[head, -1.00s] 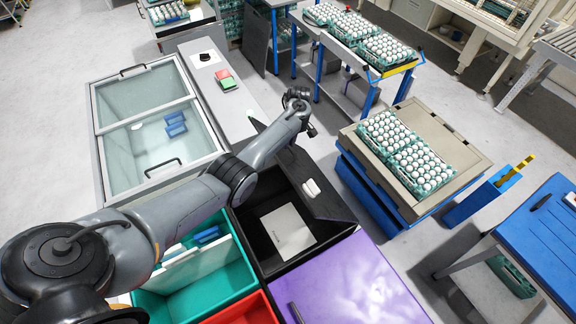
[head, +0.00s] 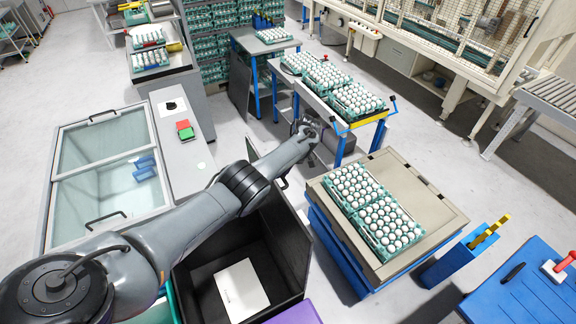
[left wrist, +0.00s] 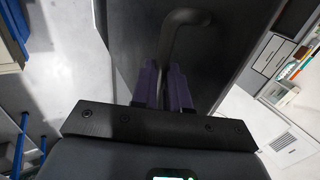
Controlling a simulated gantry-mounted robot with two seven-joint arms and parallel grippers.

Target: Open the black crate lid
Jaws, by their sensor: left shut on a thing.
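The black crate (head: 196,277) stands open at the lower middle of the head view, with a white flat sheet (head: 242,287) on its floor. The black lid (head: 287,232) stands steeply raised along the crate's right side, partly hidden behind my left arm. In the left wrist view the lid (left wrist: 225,40) is a dark panel with a curved black handle (left wrist: 174,40). My left gripper (left wrist: 164,82) is shut on this handle with its purple fingers. In the head view its fingertips are hidden. My right gripper is not in view.
A glass-topped chest (head: 58,190) stands left. A beige-topped cart (head: 420,195) with egg trays is close on the right of the lid. A blue table (head: 530,290) is at lower right. A purple lid (head: 298,315) borders the crate in front.

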